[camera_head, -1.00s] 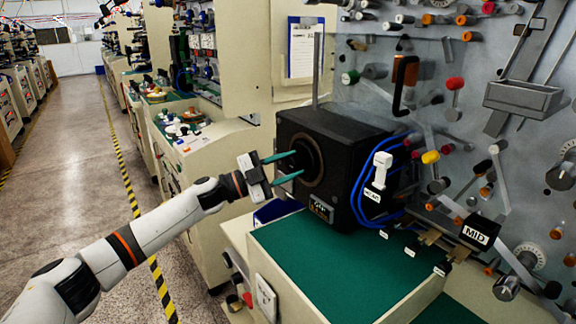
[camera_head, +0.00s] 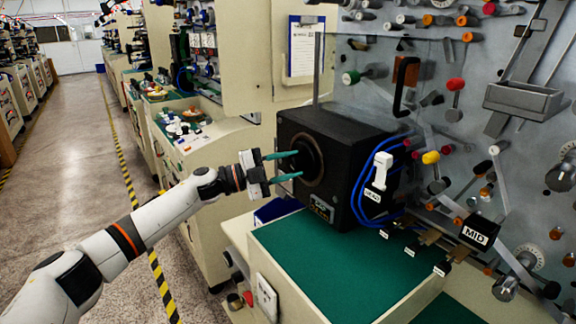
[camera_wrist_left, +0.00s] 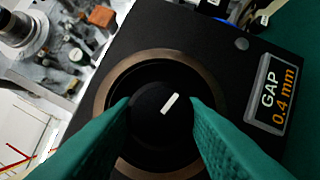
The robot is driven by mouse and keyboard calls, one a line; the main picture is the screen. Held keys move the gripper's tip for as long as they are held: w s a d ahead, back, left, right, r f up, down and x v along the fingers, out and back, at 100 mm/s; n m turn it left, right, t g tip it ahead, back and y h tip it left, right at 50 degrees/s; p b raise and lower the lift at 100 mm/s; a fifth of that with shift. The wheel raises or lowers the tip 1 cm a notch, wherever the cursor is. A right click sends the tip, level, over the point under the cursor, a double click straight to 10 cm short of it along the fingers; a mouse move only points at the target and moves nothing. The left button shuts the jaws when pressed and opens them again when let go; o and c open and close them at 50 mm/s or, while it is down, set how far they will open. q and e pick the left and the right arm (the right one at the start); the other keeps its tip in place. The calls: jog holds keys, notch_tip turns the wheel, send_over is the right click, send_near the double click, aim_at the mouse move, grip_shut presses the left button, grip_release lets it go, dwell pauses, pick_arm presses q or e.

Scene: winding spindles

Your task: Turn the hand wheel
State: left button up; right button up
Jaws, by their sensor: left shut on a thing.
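The hand wheel (camera_head: 309,158) is a black round knob on the left face of a black box (camera_head: 342,160), with a brown ring around it. In the left wrist view the hand wheel (camera_wrist_left: 152,97) fills the middle and carries a short white mark, tilted a little clockwise from upright. My left gripper (camera_head: 299,163) has green fingers, one on each side of the hand wheel, and is shut on it. The fingers (camera_wrist_left: 160,103) also show in the left wrist view. My right gripper is not in view.
A green bench top (camera_head: 325,270) lies below the box. A panel with rollers and knobs (camera_head: 455,85) stands at the right, with blue cables near the box. The aisle floor (camera_head: 60,190) at left is clear.

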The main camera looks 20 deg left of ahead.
pick_arm(q)
jog(key=o, duration=1)
jog(key=shift+s+a+f, duration=0.15)
jog(key=shift+s+a, duration=0.05)
jog(key=shift+a, duration=0.1)
jog(key=b+v, duration=0.3)
jog(key=v, duration=0.8)
jog(key=shift+s+b, duration=0.15)
jog(key=shift+b, duration=0.25)
jog(key=shift+a, duration=0.2)
